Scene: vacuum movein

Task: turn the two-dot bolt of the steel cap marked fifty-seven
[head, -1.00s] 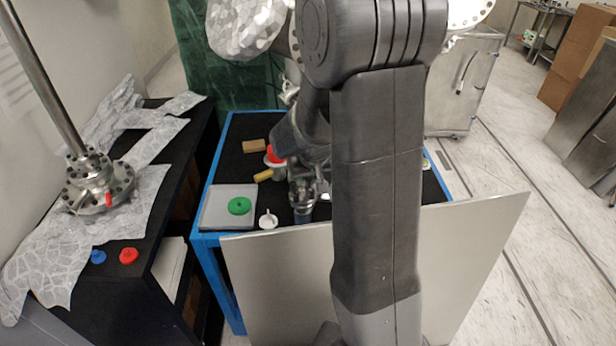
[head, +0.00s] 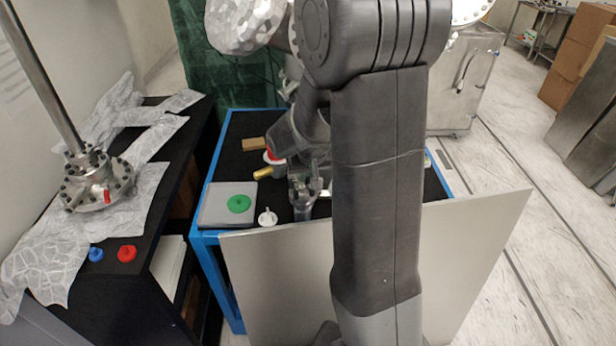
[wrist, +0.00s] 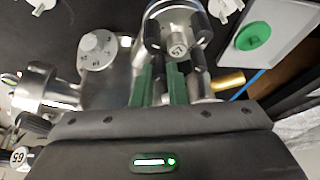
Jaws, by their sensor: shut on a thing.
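The steel cap marked 57 (wrist: 178,48) shows at the top middle of the wrist view, facing the camera. Black bolts (wrist: 199,30) stand around its rim. My gripper (wrist: 161,74) has its two green fingers at the cap's near edge, shut on a bolt there. The fingers hide most of that bolt, and I cannot make out its dots. In the head view my gripper (head: 304,187) is low over the black tabletop, partly behind my own arm, and the cap cannot be told apart there.
A marked round steel knob (wrist: 98,48) and a brass cylinder (wrist: 228,80) flank the fingers. A part marked 65 (wrist: 19,158) is at lower left. A tray (head: 212,212) with a green disc (head: 239,204) and a white part (head: 267,217) lie on the blue-framed table (head: 205,239).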

